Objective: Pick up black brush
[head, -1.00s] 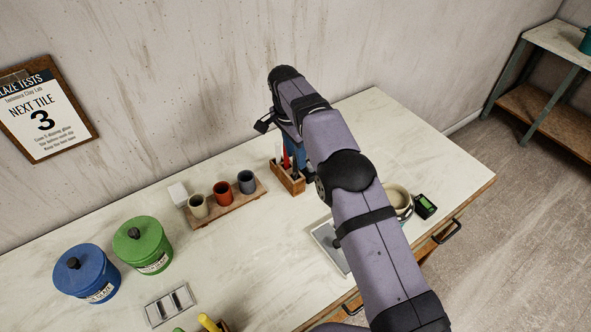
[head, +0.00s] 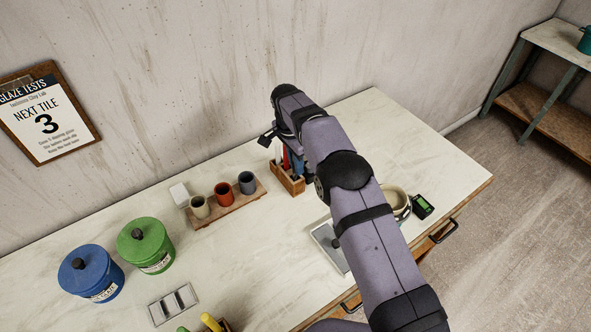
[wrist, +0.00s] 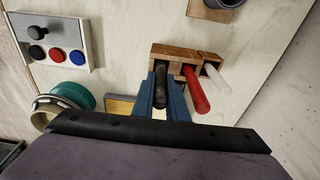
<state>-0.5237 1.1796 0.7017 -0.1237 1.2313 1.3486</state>
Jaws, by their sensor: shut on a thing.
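A wooden holder (head: 291,187) stands near the wall, to the right of the row of cups. In the wrist view the holder (wrist: 178,52) carries a black brush handle (wrist: 160,84), a red handle (wrist: 195,90) and a white handle (wrist: 217,80). My gripper (wrist: 161,92) has its blue fingers on either side of the black brush and is shut on it. The brush's lower end is hidden in or behind the holder. In the head view my arm covers most of the gripper and the black brush.
The red and white handles stand close beside my right finger in the wrist view. A wooden board (head: 236,201) with three cups lies left of the holder. A bowl (head: 397,201) and a small green-screened device (head: 423,207) sit right of my arm. Blue (head: 90,275) and green (head: 146,247) jars stand at left.

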